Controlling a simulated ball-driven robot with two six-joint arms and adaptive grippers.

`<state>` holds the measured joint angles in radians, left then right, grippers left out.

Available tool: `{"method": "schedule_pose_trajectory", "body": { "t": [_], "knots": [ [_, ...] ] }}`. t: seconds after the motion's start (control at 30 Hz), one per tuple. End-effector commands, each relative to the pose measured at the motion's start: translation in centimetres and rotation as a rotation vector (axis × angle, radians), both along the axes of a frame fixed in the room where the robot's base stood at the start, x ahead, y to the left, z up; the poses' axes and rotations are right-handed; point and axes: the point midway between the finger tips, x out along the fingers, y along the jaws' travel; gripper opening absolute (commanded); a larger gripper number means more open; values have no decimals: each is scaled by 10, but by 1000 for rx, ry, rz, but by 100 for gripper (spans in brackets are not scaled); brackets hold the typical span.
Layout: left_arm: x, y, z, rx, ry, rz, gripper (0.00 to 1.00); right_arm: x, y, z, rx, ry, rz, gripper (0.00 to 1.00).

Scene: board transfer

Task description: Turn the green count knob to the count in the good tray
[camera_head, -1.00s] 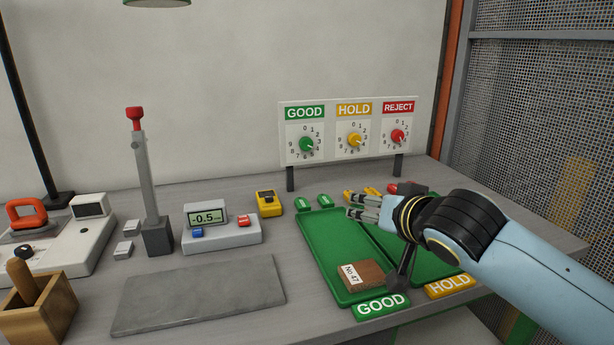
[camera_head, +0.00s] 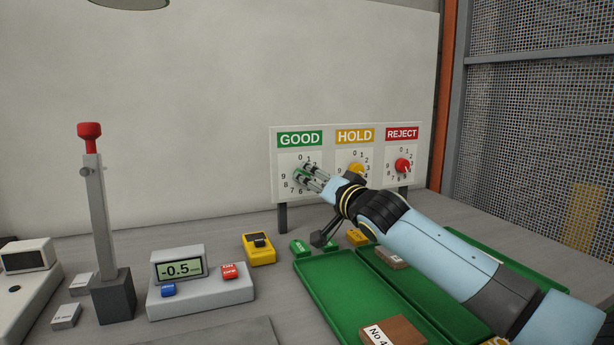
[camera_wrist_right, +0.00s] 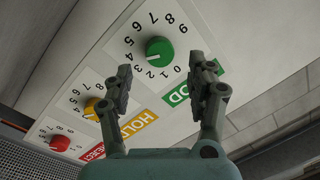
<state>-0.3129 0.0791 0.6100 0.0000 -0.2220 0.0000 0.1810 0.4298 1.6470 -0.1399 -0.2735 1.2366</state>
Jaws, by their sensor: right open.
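The green count knob (camera_wrist_right: 159,50) sits on the dial under the GOOD label, and its white mark points toward the 3 and 4; I cannot tell exactly which. My right gripper (camera_wrist_right: 163,76) is open and empty, its fingers on either side of the line to the knob in the wrist view. In the head view the right gripper (camera_head: 310,177) is in front of the GOOD dial and hides the knob. The good tray (camera_head: 330,278) is green and holds a brown block (camera_head: 393,332) with a number label, cut off by the bottom edge. My left gripper is out of view.
The yellow HOLD knob (camera_head: 356,169) and red REJECT knob (camera_head: 403,166) are on the same panel (camera_head: 276,165), right of the GOOD dial. A second green tray (camera_head: 415,290) holds another block (camera_head: 391,258). A gauge display (camera_head: 180,270) and a red-topped post (camera_head: 97,210) stand left.

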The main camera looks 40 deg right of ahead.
Motion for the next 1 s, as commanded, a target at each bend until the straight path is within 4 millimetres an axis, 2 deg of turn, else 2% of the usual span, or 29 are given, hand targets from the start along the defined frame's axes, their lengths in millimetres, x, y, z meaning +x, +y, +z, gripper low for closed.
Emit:
{"method": "schedule_pose_trajectory", "body": {
  "t": [0.1, 0.2, 0.33, 0.57, 0.67, 1.0],
  "knots": [
    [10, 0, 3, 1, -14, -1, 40, 20, -2, 1, 3, 0, -1, 57],
    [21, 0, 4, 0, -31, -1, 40, 30, -3, 0, 3, 0, 0, 57],
    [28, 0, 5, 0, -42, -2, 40, 37, -4, -1, 1, 1, 1, 57],
    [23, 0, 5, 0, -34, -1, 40, 37, -4, -1, 0, 1, 1, 57],
    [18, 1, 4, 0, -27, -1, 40, 37, -4, -1, 0, 1, 1, 47],
    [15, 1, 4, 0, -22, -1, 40, 37, -4, -1, 0, 1, 0, 2]
  ]
}}
